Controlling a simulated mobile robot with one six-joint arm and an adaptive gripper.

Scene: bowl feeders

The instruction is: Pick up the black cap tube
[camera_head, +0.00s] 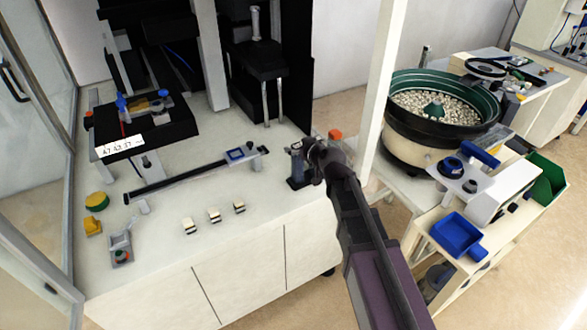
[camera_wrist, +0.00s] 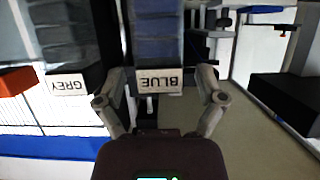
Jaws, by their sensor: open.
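I cannot make out a black cap tube for certain in either view. Three small pale pieces with dark bands lie in a row on the white bench top in the head view: a left one (camera_head: 190,227), a middle one (camera_head: 214,215) and a right one (camera_head: 239,207). They are too small to tell what they are. My gripper (camera_head: 318,158) is at the bench's right edge, to the right of these pieces. In the wrist view my gripper (camera_wrist: 163,78) is open, its fingers on either side of a block labelled BLUE (camera_wrist: 159,82). I see nothing held.
A block labelled GREY (camera_wrist: 68,84) and an orange piece (camera_wrist: 16,81) are left in the wrist view. In the head view a bowl feeder (camera_head: 395,128) full of pale parts stands right, behind a white post (camera_head: 385,80). A blue tray (camera_head: 457,235) is lower right.

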